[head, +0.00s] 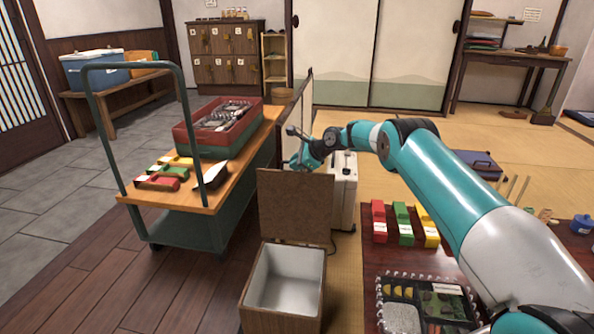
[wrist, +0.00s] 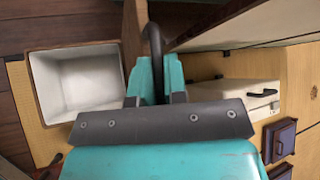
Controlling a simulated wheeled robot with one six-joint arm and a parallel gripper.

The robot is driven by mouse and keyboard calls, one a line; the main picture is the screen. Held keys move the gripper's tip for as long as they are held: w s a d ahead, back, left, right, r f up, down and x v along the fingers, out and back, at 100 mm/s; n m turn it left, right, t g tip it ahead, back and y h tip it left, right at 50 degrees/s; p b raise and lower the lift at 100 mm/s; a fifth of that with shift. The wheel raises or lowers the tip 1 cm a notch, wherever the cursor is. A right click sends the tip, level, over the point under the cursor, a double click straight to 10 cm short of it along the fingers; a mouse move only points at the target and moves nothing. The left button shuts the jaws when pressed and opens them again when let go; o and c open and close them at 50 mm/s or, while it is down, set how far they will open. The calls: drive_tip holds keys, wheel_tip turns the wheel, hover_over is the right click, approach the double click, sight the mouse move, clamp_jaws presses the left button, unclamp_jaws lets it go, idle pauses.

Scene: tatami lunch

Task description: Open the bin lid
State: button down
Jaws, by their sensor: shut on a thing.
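The bin (head: 283,318) is a wooden box with a white inside, standing on the floor at the bottom middle of the head view. Its brown lid (head: 295,208) stands upright at the back edge, and the inside is visible and looks empty. In the wrist view the open bin (wrist: 78,82) is at upper left, and the lid (wrist: 135,35) shows nearly edge-on. My gripper (wrist: 159,80) is shut on a dark curved handle (wrist: 154,42) next to the lid. In the head view my gripper (head: 297,164) is just behind the lid's top edge, its fingertips partly hidden.
A trolley (head: 205,200) with a red-green cutlery box (head: 219,130) stands to the left. A white case (head: 343,190) stands close behind the lid. At right a low dark table (head: 372,248) holds colored blocks and a food tray. Wooden floor at lower left is clear.

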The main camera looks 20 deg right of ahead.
drive_tip(key=shift+w+d+f, duration=0.15)
drive_tip(key=shift+w+f, duration=0.1)
drive_tip(key=shift+f, duration=0.1)
idle(0.3)
drive_tip(key=c, duration=1.2)
unclamp_jaws()
drive_tip(key=shift+f, duration=0.1)
drive_tip(key=shift+o, duration=0.2)
drive_tip(key=shift+s, duration=0.1)
drive_tip(key=p+v, duration=0.5)
drive_tip(key=v, duration=1.2)
drive_tip(key=shift+d+r, duration=0.2)
drive_tip(key=shift+r, duration=0.35)
drive_tip(key=shift+c, duration=0.2)
